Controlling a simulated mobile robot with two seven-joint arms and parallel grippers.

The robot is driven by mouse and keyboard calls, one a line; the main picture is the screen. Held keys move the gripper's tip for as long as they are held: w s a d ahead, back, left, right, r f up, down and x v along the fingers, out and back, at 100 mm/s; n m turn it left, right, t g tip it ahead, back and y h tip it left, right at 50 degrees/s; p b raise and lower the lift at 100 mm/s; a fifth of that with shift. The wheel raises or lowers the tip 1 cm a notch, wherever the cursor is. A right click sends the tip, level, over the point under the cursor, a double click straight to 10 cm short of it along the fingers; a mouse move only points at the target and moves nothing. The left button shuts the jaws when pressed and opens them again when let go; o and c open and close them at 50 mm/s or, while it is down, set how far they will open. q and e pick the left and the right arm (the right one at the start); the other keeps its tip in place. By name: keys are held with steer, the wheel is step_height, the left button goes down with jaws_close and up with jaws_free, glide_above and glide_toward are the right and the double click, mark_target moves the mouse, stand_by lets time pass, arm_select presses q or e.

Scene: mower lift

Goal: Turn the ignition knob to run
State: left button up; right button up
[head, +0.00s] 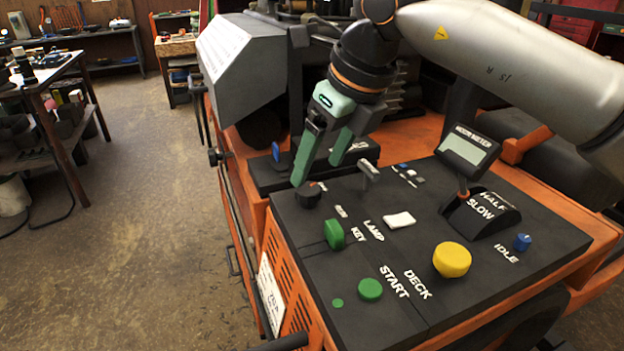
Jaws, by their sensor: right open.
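A control panel (352,281) with a dark top fills the lower right. A round black knob (308,197), which looks like the ignition knob, sits at its back left corner, with small labels beside it that are hard to read. My right gripper (319,174) is open and points down above the panel's back left. Its left finger ends just above and behind the black knob and overlaps it in view; I cannot tell whether they touch. Its right finger is to the right, clear of the knob. Nothing shows between the fingers. My left gripper is out of view.
A green key block (334,234), green start button (370,289), yellow deck knob (452,260), white lamp switch (399,220) and a small metal lever (369,175) stand close by. Open floor lies left.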

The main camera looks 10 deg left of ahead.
mark_target(309, 188)
steer(key=x, duration=0.5)
steer(key=shift+w+a, duration=0.1)
jaws_close()
stand_by(0.6)
